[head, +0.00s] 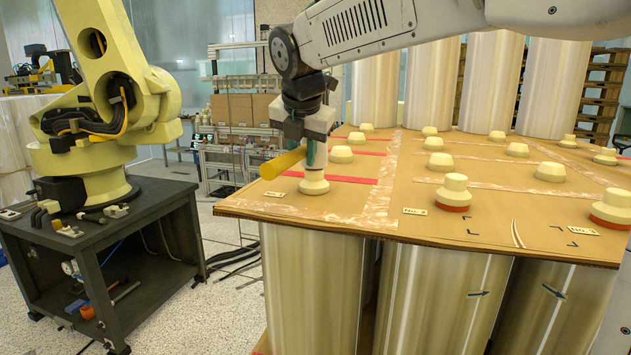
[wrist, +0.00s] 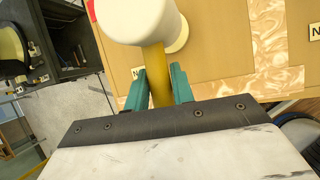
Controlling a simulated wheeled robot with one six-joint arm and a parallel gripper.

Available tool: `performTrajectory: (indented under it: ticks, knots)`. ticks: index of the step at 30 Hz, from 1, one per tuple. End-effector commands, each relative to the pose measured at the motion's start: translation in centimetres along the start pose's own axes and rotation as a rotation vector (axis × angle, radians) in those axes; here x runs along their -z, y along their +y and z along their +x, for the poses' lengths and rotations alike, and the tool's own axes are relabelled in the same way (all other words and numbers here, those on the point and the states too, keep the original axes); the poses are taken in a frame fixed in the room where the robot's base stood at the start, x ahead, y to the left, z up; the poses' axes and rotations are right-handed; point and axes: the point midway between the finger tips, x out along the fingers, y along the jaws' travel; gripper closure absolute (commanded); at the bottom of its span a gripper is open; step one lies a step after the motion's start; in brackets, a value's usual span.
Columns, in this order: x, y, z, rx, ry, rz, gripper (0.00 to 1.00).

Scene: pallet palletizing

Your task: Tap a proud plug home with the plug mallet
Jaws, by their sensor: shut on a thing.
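My gripper (head: 308,132) is shut on the yellow handle (wrist: 158,78) of the plug mallet, whose handle also shows in the head view (head: 283,163). The mallet's pale head (wrist: 140,18) is beyond my teal fingers. In the head view the mallet head (head: 316,154) is right above a cream plug (head: 313,187) at the near left of the board; I cannot tell whether they touch. In the wrist view the head partly hides this plug (wrist: 181,34). Two plugs with red bands stand proud: one near the middle front (head: 453,190), another at the right edge (head: 612,207).
The brown board (head: 350,215) lies on large pale rolls (head: 310,280) and carries several other low plugs (head: 440,161). More rolls (head: 490,80) stand behind. A yellow robot arm (head: 105,110) on a dark cart (head: 140,240) is at left. Floor shows between cart and rolls.

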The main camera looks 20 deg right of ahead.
Motion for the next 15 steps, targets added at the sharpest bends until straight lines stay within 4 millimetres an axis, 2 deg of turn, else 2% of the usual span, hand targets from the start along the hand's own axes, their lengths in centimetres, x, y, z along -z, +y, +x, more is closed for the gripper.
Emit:
performTrajectory:
  ticks: [1, 15]
  knots:
    - [0.35, -0.20, 0.69, -0.001, -0.001, -0.001, 1.00]
    - [-0.19, 0.10, -0.30, -0.003, -0.002, 0.001, 1.00]
